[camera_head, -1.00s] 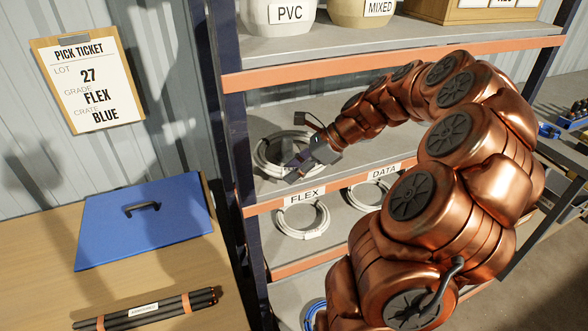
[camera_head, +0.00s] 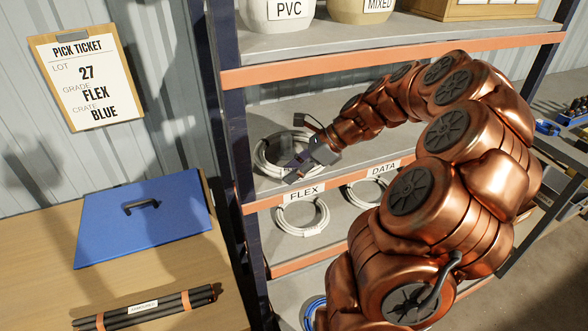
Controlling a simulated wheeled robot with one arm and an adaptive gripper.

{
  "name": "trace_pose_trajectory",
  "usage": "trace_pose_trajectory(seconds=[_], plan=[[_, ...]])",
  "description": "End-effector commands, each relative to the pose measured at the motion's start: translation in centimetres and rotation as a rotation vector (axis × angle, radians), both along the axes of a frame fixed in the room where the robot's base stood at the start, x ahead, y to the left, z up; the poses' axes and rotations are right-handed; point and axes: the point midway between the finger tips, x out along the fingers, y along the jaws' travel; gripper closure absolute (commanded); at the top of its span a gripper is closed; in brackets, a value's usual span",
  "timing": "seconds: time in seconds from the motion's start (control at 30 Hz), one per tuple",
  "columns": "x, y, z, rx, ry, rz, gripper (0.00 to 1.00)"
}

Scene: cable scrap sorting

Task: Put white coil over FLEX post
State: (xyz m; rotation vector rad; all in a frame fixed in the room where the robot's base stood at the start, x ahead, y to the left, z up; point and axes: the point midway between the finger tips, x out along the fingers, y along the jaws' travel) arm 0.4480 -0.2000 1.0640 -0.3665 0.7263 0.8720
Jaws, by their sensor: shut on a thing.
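A white coil (camera_head: 262,158) is on the middle shelf, at its left end. My gripper (camera_head: 292,168) is at the coil's right side and is shut on it. The gripper's dark body and fingers cover part of the coil, so the exact grip is hidden. A white FLEX label (camera_head: 301,193) is on the orange shelf edge just below the gripper. Another white coil (camera_head: 302,228) shows below that label. I cannot make out a post there.
A DATA label (camera_head: 383,169) and another pale coil (camera_head: 364,199) are to the right. A dark shelf upright (camera_head: 239,165) stands close left of the held coil. PVC (camera_head: 280,14) and MIXED (camera_head: 362,10) bins stand above. A blue lid (camera_head: 146,220) and black cable bundle (camera_head: 145,308) lie on the bench.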

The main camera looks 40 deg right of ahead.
Motion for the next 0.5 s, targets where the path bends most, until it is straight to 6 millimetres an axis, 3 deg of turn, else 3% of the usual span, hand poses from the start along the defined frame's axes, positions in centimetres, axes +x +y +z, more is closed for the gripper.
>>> trace_pose_trajectory(seconds=[0.2, 0.23, 0.5], plan=[[0.02, -0.01, 0.06, 0.000, -0.002, 0.000, 1.00], [0.02, -0.01, 0.06, 0.000, -0.002, 0.000, 0.68], [0.01, 0.01, 0.03, 0.000, 0.000, 0.000, 0.40]])
